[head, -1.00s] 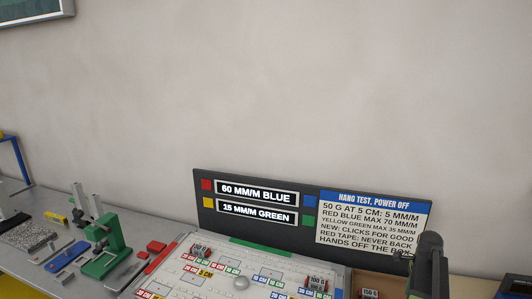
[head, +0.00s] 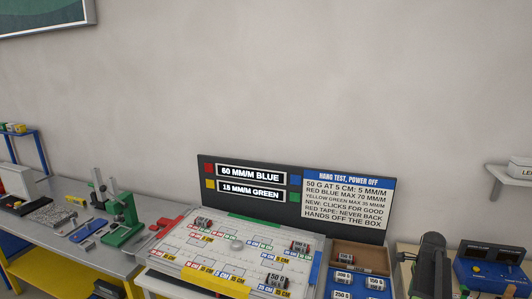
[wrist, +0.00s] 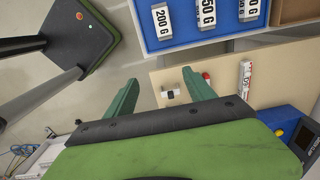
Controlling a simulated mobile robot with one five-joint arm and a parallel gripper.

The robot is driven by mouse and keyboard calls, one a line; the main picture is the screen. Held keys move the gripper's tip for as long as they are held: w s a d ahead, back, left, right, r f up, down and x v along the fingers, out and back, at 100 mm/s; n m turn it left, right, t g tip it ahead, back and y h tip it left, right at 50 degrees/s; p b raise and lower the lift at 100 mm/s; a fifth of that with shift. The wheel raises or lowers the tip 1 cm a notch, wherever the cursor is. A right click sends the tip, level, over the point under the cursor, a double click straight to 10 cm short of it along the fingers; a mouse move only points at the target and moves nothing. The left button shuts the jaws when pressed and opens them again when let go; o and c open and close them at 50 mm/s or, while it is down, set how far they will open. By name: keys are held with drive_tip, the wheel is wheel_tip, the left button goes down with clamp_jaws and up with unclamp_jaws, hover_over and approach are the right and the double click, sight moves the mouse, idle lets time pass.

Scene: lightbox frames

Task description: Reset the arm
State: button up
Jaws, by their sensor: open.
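A small white and black object (wrist: 171,95) lies on the surface, seen between the fingers. In the head view a dark upright part of my arm (head: 430,265) stands at the lower right; the fingers are not visible there.
The blue tray (wrist: 176,46) of labelled weights lies beyond the fingers; a white marker (wrist: 245,78) is to their right. The head view shows a white board (head: 190,258) with weights, a dark sign (head: 240,212), a green stand (head: 122,222) and a blue box (head: 488,268).

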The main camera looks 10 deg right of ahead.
drive_tip(key=w+a+f+n+b, duration=0.2)
drive_tip(key=w+a+f, duration=0.15)
drive_tip(key=a, duration=0.55)
drive_tip(key=w+a+f+n+b, duration=0.2)
drive_tip(key=w+a+b, duration=0.15)
drive_tip(key=a, duration=0.55)
drive_tip(key=w+a+f+n+b, duration=0.15)
drive_tip(key=w+a, duration=0.25)
drive_tip(key=a, duration=0.4)
drive_tip(key=s+a+f+n+b, duration=0.1)
drive_tip(key=s+a+f+n, duration=0.1)
drive_tip(key=a+n, duration=0.7)
drive_tip(key=s+a+f+n+b, duration=0.2)
drive_tip(key=s+a+n, duration=0.2)
drive_tip(key=a+n, duration=0.5)
drive_tip(key=shift+a+f+b, duration=0.2)
drive_tip(key=shift+a+b, duration=0.1)
drive_tip(key=shift+a, duration=0.4)
